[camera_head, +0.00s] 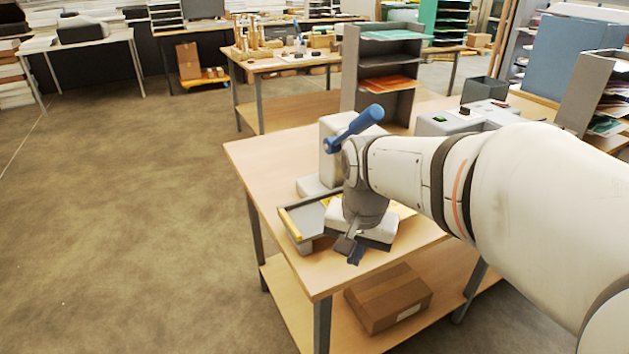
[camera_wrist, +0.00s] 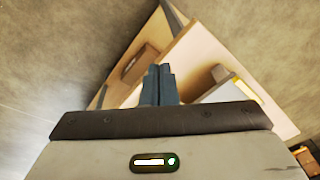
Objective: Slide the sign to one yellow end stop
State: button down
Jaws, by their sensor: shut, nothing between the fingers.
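My gripper (camera_head: 355,255) is shut and empty, its blue fingers pointing down at the front edge of the wooden table. In the wrist view, the closed blue fingers (camera_wrist: 159,84) show with nothing between them. Beside my gripper, to its left, is a grey tray (camera_head: 309,217) with a yellow end stop (camera_head: 290,223) along its left side. A smaller yellow patch (camera_head: 330,200) shows near my wrist, partly hidden. I cannot make out the sign apart from the tray's grey surface. A pale part with a yellow edge shows in the wrist view (camera_wrist: 228,92), right of the fingers.
A cardboard box (camera_head: 390,298) lies on the table's lower shelf. A grey shelf unit (camera_head: 370,65) stands farther back. The table's left part (camera_head: 268,152) is clear.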

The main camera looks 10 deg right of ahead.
jog(key=w+a+r+m+g+p, duration=0.1)
jog(key=w+a+r+m+p, duration=0.1)
jog(key=w+m, duration=0.7)
jog(key=shift+n, duration=0.4)
jog(key=f, duration=0.3)
jog(key=w+f, duration=0.1)
jog(key=f, duration=0.5)
jog(key=shift+w+f, duration=0.3)
jog(key=d, duration=0.1)
jog(key=w+d+p, duration=0.1)
jog(key=d, duration=0.1)
jog(key=shift+w+f, duration=0.1)
jog(key=shift+f, duration=0.1)
jog(key=shift+w+d, duration=0.15)
jog(key=shift+d, duration=0.3)
